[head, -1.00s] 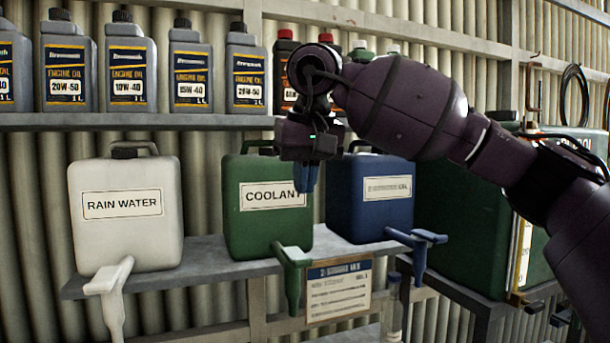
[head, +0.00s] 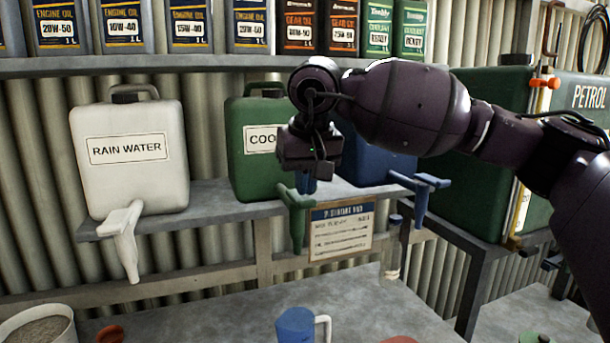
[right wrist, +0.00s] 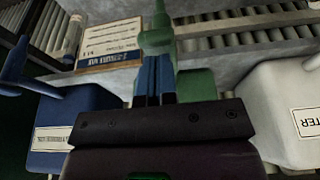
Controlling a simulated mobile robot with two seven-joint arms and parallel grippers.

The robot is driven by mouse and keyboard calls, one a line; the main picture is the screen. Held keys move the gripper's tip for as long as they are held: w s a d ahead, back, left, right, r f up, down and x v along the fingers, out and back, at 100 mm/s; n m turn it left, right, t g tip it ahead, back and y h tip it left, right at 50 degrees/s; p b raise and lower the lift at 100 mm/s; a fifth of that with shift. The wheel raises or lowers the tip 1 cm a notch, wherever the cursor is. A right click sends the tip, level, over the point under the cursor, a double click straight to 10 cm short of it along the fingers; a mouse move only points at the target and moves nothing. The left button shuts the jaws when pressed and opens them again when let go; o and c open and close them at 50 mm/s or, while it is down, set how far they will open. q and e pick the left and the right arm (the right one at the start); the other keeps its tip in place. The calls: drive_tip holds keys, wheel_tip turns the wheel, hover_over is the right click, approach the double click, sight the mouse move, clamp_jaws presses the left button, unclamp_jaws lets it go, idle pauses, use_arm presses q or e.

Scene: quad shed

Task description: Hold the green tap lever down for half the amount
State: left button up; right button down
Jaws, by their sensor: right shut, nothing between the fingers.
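The green tap with its lever (head: 297,208) sticks out from the front of the green COOLANT can (head: 250,165) on the lower shelf. My right gripper (head: 310,184) is shut and empty, its blue fingers pointing down just above the lever's back part. In the right wrist view the shut fingers (right wrist: 154,78) reach to the green tap (right wrist: 156,38), and I cannot tell whether they touch it. The gripper and arm hide part of the COOLANT label. A blue jug (head: 296,326) stands on the bench below. My left gripper is not in view.
The white RAIN WATER can (head: 130,165) with a white tap stands left. The blue can (head: 376,168) with a blue tap (head: 425,190) stands right, partly behind my arm. A notice (head: 341,232) hangs below the shelf. A bucket (head: 38,328) stands at bench left.

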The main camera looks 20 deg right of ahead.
drive_tip(key=shift+s+f+t+b, duration=0.1)
drive_tip(key=shift+f+t+b, duration=0.35)
drive_tip(key=shift+b, duration=0.65)
drive_tip(key=shift+s+f+t+b, duration=0.25)
drive_tip(key=shift+t+b, duration=0.1)
drive_tip(key=shift+b, duration=0.55)
drive_tip(key=f+t+b, duration=0.1)
drive_tip(key=t+b, duration=0.1)
drive_tip(key=b, duration=0.2)
drive_tip(key=shift+s+f, duration=0.1)
drive_tip(key=shift+s, duration=0.05)
drive_tip(key=shift+s+r, duration=0.1)
drive_tip(key=shift+r, duration=0.1)
idle(2.1)
idle(0.8)
